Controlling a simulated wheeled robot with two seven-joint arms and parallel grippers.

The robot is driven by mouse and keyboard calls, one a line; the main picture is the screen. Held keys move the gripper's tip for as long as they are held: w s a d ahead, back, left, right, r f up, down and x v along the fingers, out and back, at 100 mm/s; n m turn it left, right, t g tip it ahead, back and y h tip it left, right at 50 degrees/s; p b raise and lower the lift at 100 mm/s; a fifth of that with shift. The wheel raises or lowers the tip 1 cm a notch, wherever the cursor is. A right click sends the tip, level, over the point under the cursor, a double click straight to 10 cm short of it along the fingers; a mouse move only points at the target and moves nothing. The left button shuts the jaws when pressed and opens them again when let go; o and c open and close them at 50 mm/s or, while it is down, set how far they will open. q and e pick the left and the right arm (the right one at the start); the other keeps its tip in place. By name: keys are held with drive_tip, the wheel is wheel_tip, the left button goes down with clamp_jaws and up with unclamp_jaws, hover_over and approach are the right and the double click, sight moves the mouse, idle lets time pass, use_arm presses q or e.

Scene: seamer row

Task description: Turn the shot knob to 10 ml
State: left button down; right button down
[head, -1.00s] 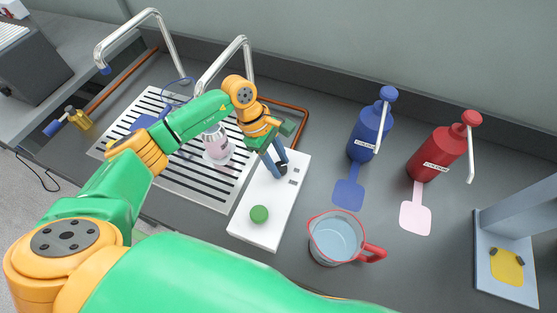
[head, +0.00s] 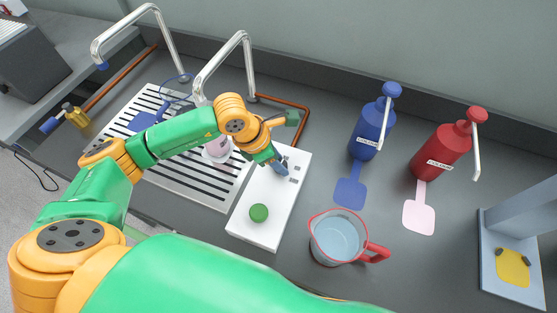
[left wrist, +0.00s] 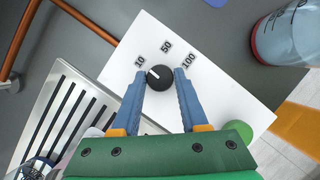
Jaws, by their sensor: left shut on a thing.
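The white dispenser box (head: 247,232) stands right of the slatted drain tray in the head view. In the left wrist view its black shot knob (left wrist: 159,79) sits below the printed marks 10, 50 and 100. The knob's white pointer line is turned up and left, toward the 10 mark (left wrist: 139,62). My left gripper (left wrist: 160,80) is shut on the knob, one blue finger on each side. In the head view the left gripper (head: 277,165) is at the box's far end and mostly hides the knob. My right gripper is not in view.
A green button (head: 259,213) is on the box's near end. A red-rimmed jug (head: 338,238) stands to its right. Blue (head: 372,125) and red (head: 442,150) pump bottles stand farther right. Metal taps (head: 243,62) rise over the drain tray (head: 205,195) at left.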

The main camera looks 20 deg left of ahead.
use_arm(q)
drive_tip(key=shift+n, duration=0.5)
drive_tip(key=shift+c, duration=2.1)
unclamp_jaws()
drive_tip(key=shift+r, duration=0.1)
drive_tip(key=b+v, duration=0.1)
drive_tip(key=v, duration=0.6)
drive_tip(key=shift+s, duration=0.15)
